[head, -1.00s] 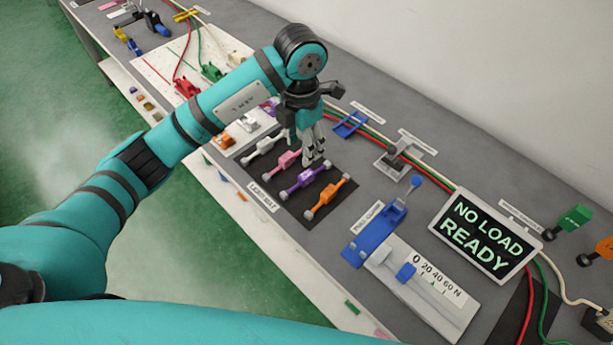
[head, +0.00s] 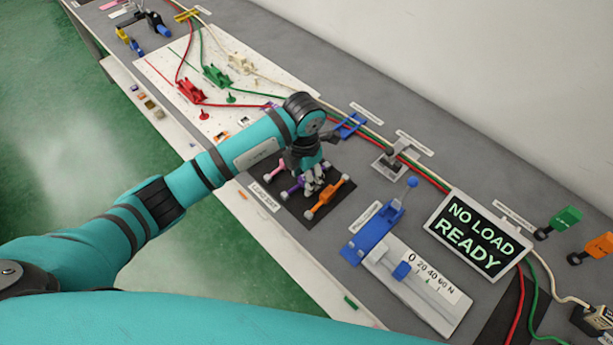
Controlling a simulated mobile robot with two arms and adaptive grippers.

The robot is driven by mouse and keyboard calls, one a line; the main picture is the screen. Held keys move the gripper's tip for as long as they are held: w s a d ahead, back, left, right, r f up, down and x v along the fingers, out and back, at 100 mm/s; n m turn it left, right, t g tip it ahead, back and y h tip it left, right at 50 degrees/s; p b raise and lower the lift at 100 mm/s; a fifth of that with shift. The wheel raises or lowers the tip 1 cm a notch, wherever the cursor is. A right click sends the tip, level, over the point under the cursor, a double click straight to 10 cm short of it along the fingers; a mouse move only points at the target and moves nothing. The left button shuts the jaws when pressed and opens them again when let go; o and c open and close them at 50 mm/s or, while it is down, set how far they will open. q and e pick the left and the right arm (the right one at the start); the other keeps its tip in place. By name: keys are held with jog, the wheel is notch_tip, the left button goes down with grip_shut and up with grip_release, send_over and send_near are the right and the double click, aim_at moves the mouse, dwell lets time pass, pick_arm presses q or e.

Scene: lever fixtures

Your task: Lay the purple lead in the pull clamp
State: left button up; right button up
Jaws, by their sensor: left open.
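The purple lead (head: 293,190) lies on the black lead mat (head: 303,213) between a pink lead and an orange lead. My left gripper (head: 314,186) is open and low over the purple lead, fingers pointing down. It covers the lead's far part, so I cannot tell whether the fingers touch it. The blue pull clamp (head: 372,236) stands to the right of the mat, its lever with a round blue knob (head: 412,182) raised. My right gripper is not in view.
The orange lead (head: 327,198) lies close to the gripper's right; the pink lead (head: 270,176) is on its left. A force scale (head: 420,290) adjoins the clamp. A display (head: 480,237) reads NO LOAD READY.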

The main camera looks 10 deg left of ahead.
pick_arm(q)
grip_shut()
jog(key=shift+r, duration=0.15)
